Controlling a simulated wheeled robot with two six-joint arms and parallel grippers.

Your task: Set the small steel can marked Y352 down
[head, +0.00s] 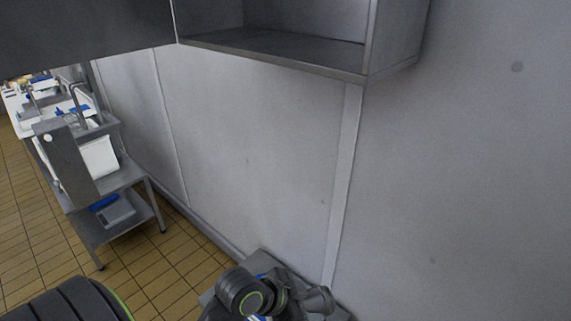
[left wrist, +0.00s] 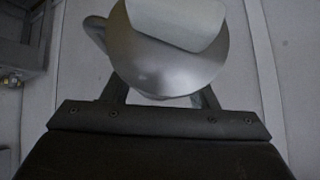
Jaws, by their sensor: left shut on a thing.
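The small steel can (head: 318,299) is at the bottom of the head view, at the end of my left arm. In the left wrist view the steel can (left wrist: 160,68) is large and close, with a rounded shiny body, a pale label or face on top and a handle-like loop at its left. No marking can be read. My left gripper (head: 302,300) is shut on the can; its two fingers show at either side of it in the left wrist view (left wrist: 160,98). Whether the can touches anything below is hidden. My right gripper is not in view.
An open steel wall cabinet (head: 290,45) hangs above. A steel table (head: 125,177) with a lower shelf stands at the left. Tiled floor (head: 150,265) is clear between.

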